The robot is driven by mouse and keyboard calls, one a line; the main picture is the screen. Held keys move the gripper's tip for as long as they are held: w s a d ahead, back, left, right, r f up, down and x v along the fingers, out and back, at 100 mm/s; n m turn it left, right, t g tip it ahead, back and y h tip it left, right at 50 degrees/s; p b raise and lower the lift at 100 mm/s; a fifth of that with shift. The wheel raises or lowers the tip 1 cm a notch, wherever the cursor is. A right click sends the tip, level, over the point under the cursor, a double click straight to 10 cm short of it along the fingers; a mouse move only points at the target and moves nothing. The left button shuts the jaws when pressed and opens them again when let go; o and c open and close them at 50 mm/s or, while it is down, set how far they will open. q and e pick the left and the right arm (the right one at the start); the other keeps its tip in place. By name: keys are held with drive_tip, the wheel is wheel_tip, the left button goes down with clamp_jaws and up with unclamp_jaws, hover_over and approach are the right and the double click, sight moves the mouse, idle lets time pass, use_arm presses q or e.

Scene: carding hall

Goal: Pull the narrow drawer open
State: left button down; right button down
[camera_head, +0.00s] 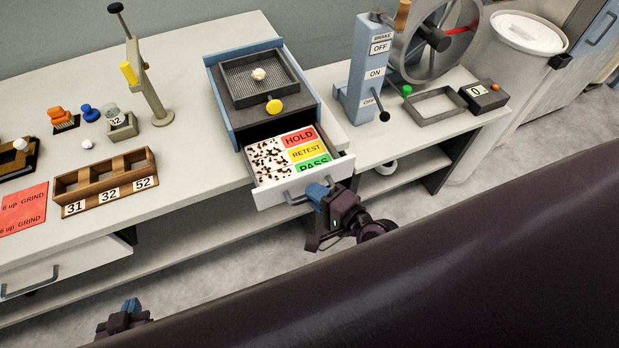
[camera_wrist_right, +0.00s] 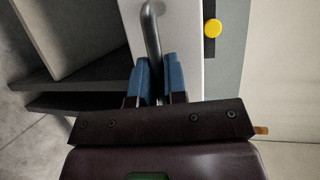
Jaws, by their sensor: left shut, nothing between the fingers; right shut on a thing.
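The narrow drawer (camera_head: 277,197) stands pulled out from under the blue-framed unit, its inside in view. It holds a white area with dark specks and red HOLD, yellow RETEST and green PASS cards. My right gripper (camera_head: 318,192) is shut on the drawer's grey bar handle (camera_head: 296,197) at the front. The right wrist view shows the blue fingers (camera_wrist_right: 158,82) around the handle (camera_wrist_right: 151,32), against the pale drawer front (camera_wrist_right: 182,28). My left gripper (camera_head: 130,308) is shut and empty, low at the left, away from the bench.
A mesh tray (camera_head: 240,97) with a yellow knob (camera_head: 274,106) sits above the drawer. A lever stand (camera_head: 363,75) and wheel (camera_head: 430,45) are to the right. A wooden rack (camera_head: 145,175) and a wider drawer (camera_head: 65,268) are left. Floor before the bench is clear.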

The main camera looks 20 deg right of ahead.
use_arm(q)
drive_tip(key=shift+w+r, duration=0.1)
use_arm(e)
drive_tip(key=shift+s, duration=0.6)
drive_tip(key=c, duration=1.5)
unclamp_jaws()
use_arm(q)
drive_tip(key=shift+s+f, duration=0.2)
drive_tip(key=shift+s, duration=0.25)
use_arm(e)
drive_tip(key=shift+o, duration=0.2)
drive_tip(key=shift+s, duration=0.1)
